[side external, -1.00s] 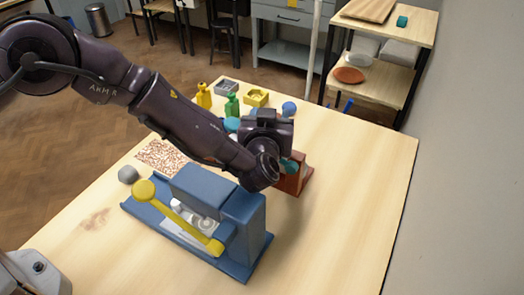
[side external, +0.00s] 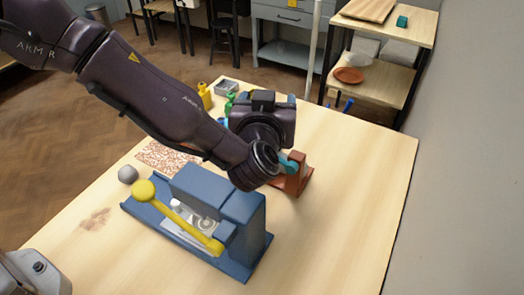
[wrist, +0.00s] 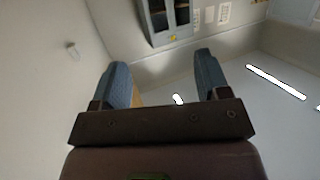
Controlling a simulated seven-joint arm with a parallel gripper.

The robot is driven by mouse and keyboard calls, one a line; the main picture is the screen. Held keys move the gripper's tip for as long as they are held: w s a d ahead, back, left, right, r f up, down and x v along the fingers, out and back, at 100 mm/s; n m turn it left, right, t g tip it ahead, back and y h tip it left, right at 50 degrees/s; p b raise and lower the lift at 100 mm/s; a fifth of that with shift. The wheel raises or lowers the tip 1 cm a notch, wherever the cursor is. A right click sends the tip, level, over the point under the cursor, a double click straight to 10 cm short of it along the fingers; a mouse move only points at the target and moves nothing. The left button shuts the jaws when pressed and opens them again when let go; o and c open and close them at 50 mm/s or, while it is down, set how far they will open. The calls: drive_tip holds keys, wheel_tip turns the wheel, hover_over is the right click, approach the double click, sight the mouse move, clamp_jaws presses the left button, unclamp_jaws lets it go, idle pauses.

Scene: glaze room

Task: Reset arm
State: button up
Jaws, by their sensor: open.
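My gripper shows in the wrist view (wrist: 160,88) with its two blue-grey fingers wide apart and nothing between them. Beyond the fingers are a pale wall, a grey cabinet and bright strip lights, so it points away from the tabletop. In the side external view my dark purple arm reaches in from the upper left. Its wrist end hangs above the table, behind the blue lever device (side external: 240,215) and left of the red-brown block (side external: 293,180). The fingertips cannot be made out in that view.
The blue device has a yellow lever (side external: 175,210). A teal part (side external: 291,163) sits at the red-brown block. A grey ball (side external: 128,174), a speckled mat (side external: 160,156), a yellow bottle (side external: 205,96) and a grey tray (side external: 227,87) are on the table. The table's right side is clear.

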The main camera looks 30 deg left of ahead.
drive_tip(key=shift+r, duration=0.5)
wheel_tip(320, 180, up, 11)
drive_tip(key=w+a+m+t+h, duration=0.1)
drive_tip(key=w+a+m+h, duration=0.1)
drive_tip(key=h, duration=0.4)
drive_tip(key=s+a+r+m+g+h, duration=0.25)
drive_tip(key=s+a+r+h, duration=0.2)
drive_tip(key=r, duration=0.25)
drive_tip(key=s+a+f+g+y, duration=0.2)
drive_tip(key=s+a+g, duration=0.1)
drive_tip(key=s+a, duration=0.6)
drive_tip(key=s+a+f+g+y, duration=0.2)
drive_tip(key=s+a, duration=0.8)
drive_tip(key=s, duration=0.8)
drive_tip(key=shift+f+g, duration=0.55)
drive_tip(key=shift+g, duration=0.7)
drive_tip(key=shift+y, duration=0.25)
